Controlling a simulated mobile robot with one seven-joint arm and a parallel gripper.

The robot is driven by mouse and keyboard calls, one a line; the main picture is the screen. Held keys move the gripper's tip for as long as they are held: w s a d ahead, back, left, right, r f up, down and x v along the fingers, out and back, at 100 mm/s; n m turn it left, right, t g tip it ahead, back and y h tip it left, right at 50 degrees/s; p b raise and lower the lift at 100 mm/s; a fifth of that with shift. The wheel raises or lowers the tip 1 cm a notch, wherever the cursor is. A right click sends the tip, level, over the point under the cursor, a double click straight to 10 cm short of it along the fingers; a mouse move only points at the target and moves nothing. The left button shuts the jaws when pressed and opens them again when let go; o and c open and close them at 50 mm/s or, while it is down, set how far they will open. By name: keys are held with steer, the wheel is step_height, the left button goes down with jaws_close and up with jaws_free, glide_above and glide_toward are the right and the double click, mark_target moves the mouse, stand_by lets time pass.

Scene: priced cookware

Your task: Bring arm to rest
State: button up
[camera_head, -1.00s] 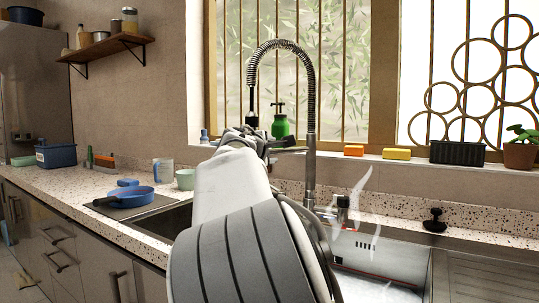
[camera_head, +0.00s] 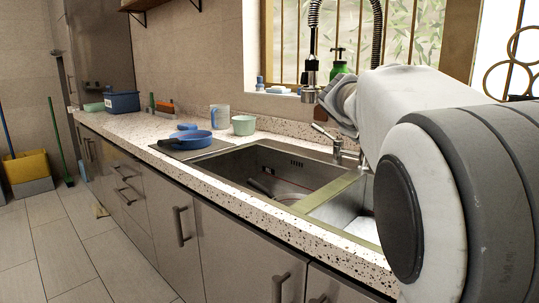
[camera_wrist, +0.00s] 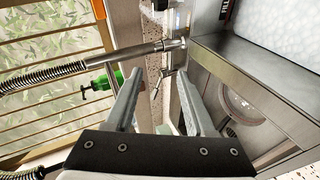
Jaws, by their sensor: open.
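My arm fills the right side of the head view, raised over the counter and sink, with its wrist end near the tap. In the wrist view my gripper (camera_wrist: 158,73) has its two grey fingers apart, with nothing between them. In the head view the fingers are not clearly seen. The spring-hose tap (camera_head: 313,62) stands close to the wrist end; its metal arm (camera_wrist: 110,62) crosses behind the left finger in the wrist view. I cannot tell whether they touch.
The steel sink (camera_head: 262,158) lies below. A blue pan (camera_head: 190,140), a pale green cup (camera_head: 244,125), a mug (camera_head: 220,115) and a blue bin (camera_head: 122,102) stand on the counter. A green bottle (camera_head: 339,66) is by the window. The floor (camera_head: 85,250) at left is mostly clear.

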steer(key=s+f+m+g+y, duration=0.35)
steer(key=s+f, duration=0.45)
steer(key=s, duration=0.4)
steer(key=s+a+f+m+g+y+p, duration=0.1)
steer(key=s+a+f+m+y, duration=0.3)
steer(key=s, duration=0.9)
steer(key=s+a+f+m+g+h, duration=0.1)
steer(key=s+a+f+m, duration=0.1)
steer(key=s+a+f, duration=0.8)
steer(key=s+d+r+p, duration=0.1)
steer(key=r+p, duration=1.2)
steer(key=r, duration=0.1)
steer(key=s+d+r+p, duration=0.1)
steer(key=d+r+p, duration=0.1)
steer(key=r+p, duration=1.1)
step_height(320, 180, up, 2)
steer(key=shift+r, duration=0.1)
